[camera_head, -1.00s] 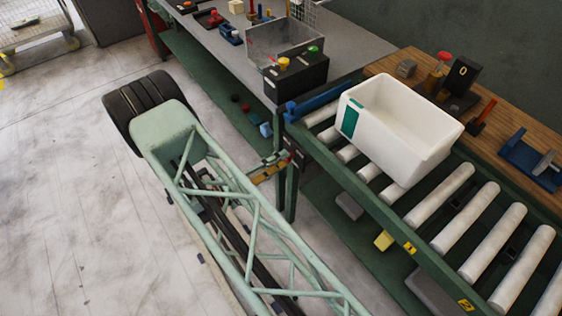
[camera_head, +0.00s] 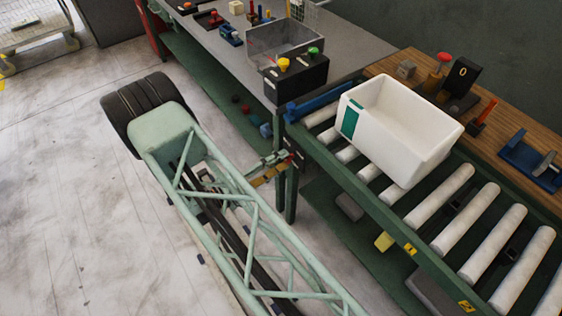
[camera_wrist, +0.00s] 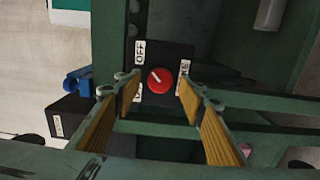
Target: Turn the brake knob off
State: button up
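The brake knob (camera_wrist: 160,80) is a round red knob on a black panel (camera_wrist: 178,55), seen nearly face-on in the wrist view. A white mark on it points to the upper left. A white label reading OFF (camera_wrist: 139,51) lies at its upper left. Another label (camera_wrist: 184,68) at its right is partly hidden by a finger. My gripper (camera_wrist: 159,92) is open, with its yellow-brown finger pads on either side of the knob in the picture. I cannot tell whether they touch it. In the head view my gripper (camera_head: 272,168) is beside the green frame's leg; the knob is hidden there.
A roller conveyor (camera_head: 455,190) carrying a white bin (camera_head: 425,150) stands at the right in the head view. A black box with yellow and green buttons (camera_head: 300,80) sits on the grey table. Green frame bars (camera_wrist: 255,105) lie close around the panel. The floor (camera_head: 60,200) at left is clear.

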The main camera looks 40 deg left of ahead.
jog(key=v, duration=1.1)
jog(key=shift+s, duration=0.3)
jog(key=shift+a+r, duration=0.1)
dwell(0.4)
